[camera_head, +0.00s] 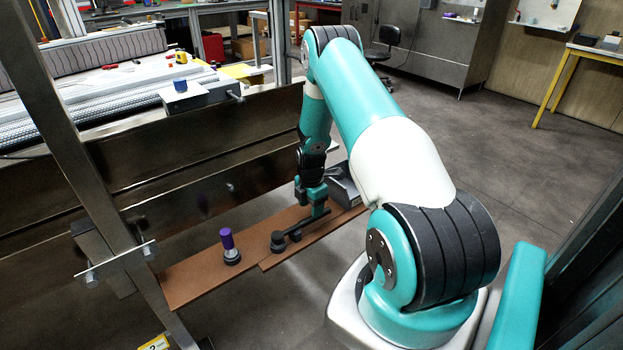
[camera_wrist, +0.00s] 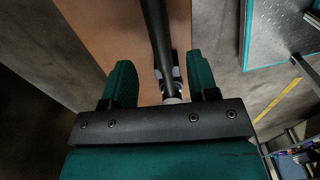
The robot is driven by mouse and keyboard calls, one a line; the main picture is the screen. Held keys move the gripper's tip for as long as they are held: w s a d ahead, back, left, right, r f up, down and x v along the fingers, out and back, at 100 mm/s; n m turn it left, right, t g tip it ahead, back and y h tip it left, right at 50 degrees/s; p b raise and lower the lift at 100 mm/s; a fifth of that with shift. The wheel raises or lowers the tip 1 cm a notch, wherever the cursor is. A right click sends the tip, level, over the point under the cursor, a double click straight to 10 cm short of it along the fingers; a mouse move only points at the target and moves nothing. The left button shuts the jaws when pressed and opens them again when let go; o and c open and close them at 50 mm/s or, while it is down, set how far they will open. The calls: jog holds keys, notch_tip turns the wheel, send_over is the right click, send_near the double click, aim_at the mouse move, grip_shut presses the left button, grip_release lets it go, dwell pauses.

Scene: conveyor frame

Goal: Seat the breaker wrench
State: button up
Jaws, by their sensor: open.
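The breaker wrench (camera_head: 300,228) shows as a dark bar with a round dark end, low over the brown board in the head view. In the wrist view a dark bar that appears to be the wrench (camera_wrist: 158,38) runs from the top edge down between my fingers, nearer the right one. My gripper (camera_head: 315,203) is at the bar's far end; in the wrist view (camera_wrist: 159,72) its green fingers are spread, with visible gaps to the bar. Grey metal parts show beneath the bar. A purple-topped peg (camera_head: 227,240) on a dark round base stands upright on the board, left of the wrench.
The brown board (camera_head: 195,279) runs along a dark metal frame wall (camera_head: 200,158). A dark grey block (camera_head: 343,186) stands close behind my gripper. A steel post (camera_head: 75,130) rises at the left. Open floor lies to the right.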

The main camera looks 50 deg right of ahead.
notch_tip(320, 180, up, 13)
jog(key=shift+f+p, duration=0.15)
jog(key=shift+p, duration=0.2)
jog(key=a+r+m+t+y+p, duration=0.15)
jog(key=a+r+m+p, duration=0.35)
jog(key=a+r, duration=1.8)
jog(key=s+a+r+m+y+p, duration=0.1)
jog(key=s+a+r+p, duration=0.2)
jog(key=s+a+r, duration=0.3)
jog(key=s+a+r+m+g+y+p, duration=0.1)
jog(key=s+a+r+m+p, duration=0.1)
jog(key=s+a+r, duration=0.5)
jog(key=s+a+p, duration=0.1)
jog(key=s+a, duration=0.4)
jog(key=s, duration=0.2)
jog(key=shift+s+a+r+y+p, duration=0.2)
jog(key=shift+s+r+y+p, duration=0.05)
jog(key=shift+y+p, duration=0.1)
